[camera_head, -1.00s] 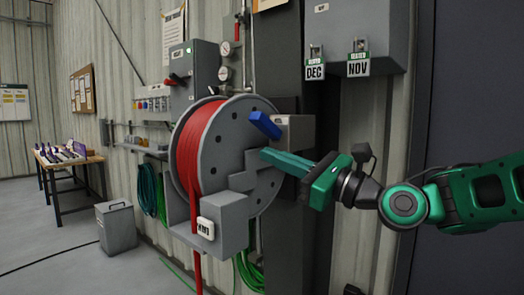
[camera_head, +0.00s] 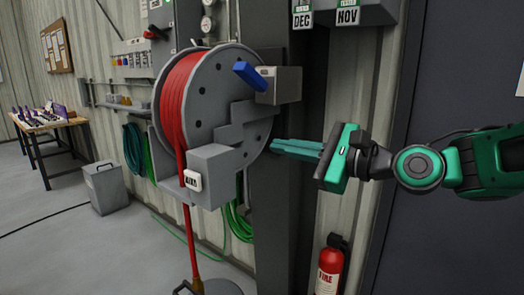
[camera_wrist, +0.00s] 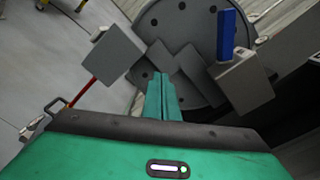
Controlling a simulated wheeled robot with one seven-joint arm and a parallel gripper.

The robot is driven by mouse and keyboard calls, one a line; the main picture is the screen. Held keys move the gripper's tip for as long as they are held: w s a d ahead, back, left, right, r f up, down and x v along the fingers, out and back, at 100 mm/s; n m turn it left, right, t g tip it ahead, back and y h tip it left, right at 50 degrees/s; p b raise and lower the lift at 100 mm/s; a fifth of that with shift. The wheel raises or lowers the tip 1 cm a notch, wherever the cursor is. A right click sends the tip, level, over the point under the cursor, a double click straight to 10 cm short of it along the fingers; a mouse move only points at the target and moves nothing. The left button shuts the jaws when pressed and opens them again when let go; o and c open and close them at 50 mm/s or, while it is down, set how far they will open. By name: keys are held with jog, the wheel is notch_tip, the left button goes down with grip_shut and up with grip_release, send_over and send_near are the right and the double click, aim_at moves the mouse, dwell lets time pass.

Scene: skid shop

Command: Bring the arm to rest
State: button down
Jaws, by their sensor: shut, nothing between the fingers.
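My gripper (camera_head: 274,147) is green and stretches in from the right in the head view, its fingers pointing left. The fingers are together with nothing between them. The fingertips are just right of the hose reel (camera_head: 223,95), a grey drum wound with red hose; whether they touch it I cannot tell. In the wrist view the shut fingers (camera_wrist: 161,78) point toward the reel's grey disc (camera_wrist: 186,20). A blue lever (camera_head: 249,75) sits on a grey block at the reel's upper right, above the fingers. The lever also shows in the wrist view (camera_wrist: 226,35).
A red fire extinguisher (camera_head: 329,268) stands below my arm. A dark post (camera_head: 282,215) rises behind the gripper. A grey box (camera_head: 108,189) stands on the floor at left, near a workbench (camera_head: 45,123). The floor between them and the reel is mostly clear.

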jog(key=s+d+f+n+g+h, duration=0.35)
jog(key=d+f+n+h, duration=0.5)
jog(key=d+f, duration=1)
jog(key=s+d+f+n+g+h, duration=0.1)
jog(key=s+d+f+g+h, duration=0.1)
jog(key=s+d, duration=0.6)
jog(key=s+d+f+n+g+h, duration=0.1)
jog(key=s+d+f+g+h, duration=0.2)
jog(key=s, duration=1.2)
jog(key=d+f+g, duration=0.2)
jog(key=d, duration=0.3)
jog(key=shift+s+d+f+n, duration=0.2)
jog(key=shift+s+d+n, duration=0.1)
jog(key=shift+s+n, duration=0.05)
jog(key=shift+w+f+g, duration=0.25)
jog(key=shift+w, duration=0.4)
